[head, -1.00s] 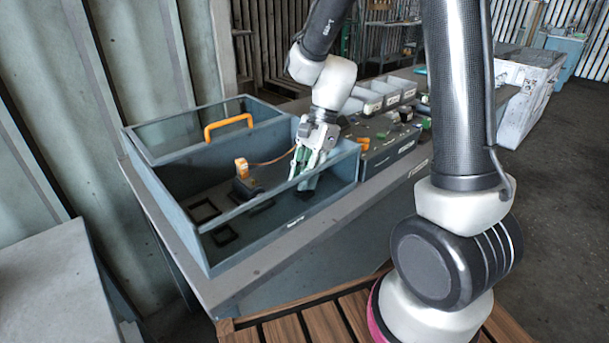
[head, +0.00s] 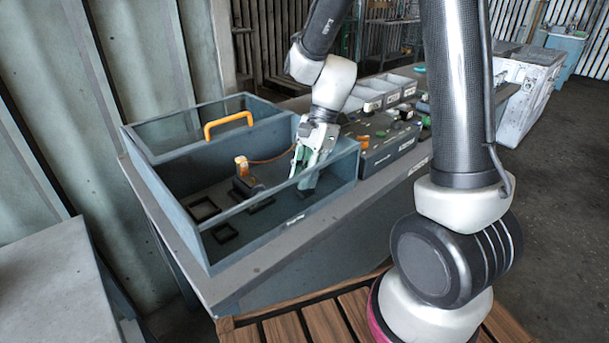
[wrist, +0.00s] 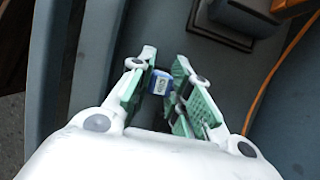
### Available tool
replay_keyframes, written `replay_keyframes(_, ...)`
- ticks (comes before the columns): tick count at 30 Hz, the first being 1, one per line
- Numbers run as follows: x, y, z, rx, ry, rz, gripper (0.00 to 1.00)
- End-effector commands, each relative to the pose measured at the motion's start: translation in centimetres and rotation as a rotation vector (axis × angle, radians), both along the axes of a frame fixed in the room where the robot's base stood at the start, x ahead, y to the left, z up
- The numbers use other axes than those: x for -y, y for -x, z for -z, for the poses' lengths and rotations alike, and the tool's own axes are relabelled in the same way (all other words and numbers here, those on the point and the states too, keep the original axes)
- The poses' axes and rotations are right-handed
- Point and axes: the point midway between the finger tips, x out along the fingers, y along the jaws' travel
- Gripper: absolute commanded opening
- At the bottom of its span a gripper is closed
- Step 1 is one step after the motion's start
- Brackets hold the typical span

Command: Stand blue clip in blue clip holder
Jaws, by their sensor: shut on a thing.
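The blue clip (wrist: 160,82) shows in the wrist view as a small blue piece with a pale label, between the green-padded fingers of my gripper (wrist: 160,88). My gripper is shut on it. In the head view my gripper (head: 306,166) points down inside the grey-blue open box (head: 272,225), near its right end; the clip is hard to make out there. Several dark square holders stand on the box floor: two at the left (head: 203,210) and (head: 225,233), and one nearer the middle (head: 262,205). I cannot tell which is the blue clip holder.
A dark block with an orange top (head: 242,167) and an orange cable stands in the box. An orange handle (head: 228,124) tops the glazed compartment behind. The box walls rise around my gripper. A dark case (head: 390,150) and grey bins (head: 375,92) lie to the right.

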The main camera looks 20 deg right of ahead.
Motion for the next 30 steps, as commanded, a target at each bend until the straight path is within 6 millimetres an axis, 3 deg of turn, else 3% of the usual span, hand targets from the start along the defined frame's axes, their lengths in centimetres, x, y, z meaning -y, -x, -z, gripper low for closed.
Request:
replay_keyframes(14,-0.01,-0.01,0.84,0.0,0.0,0.0,0.06)
replay_keyframes(15,-0.01,-0.02,0.81,0.0,0.0,-0.001,0.26)
replay_keyframes(18,0.0,-0.02,0.8,0.0,0.0,0.0,0.44)
replay_keyframes(30,0.21,-0.16,0.14,0.002,-0.001,0.0,0.44)
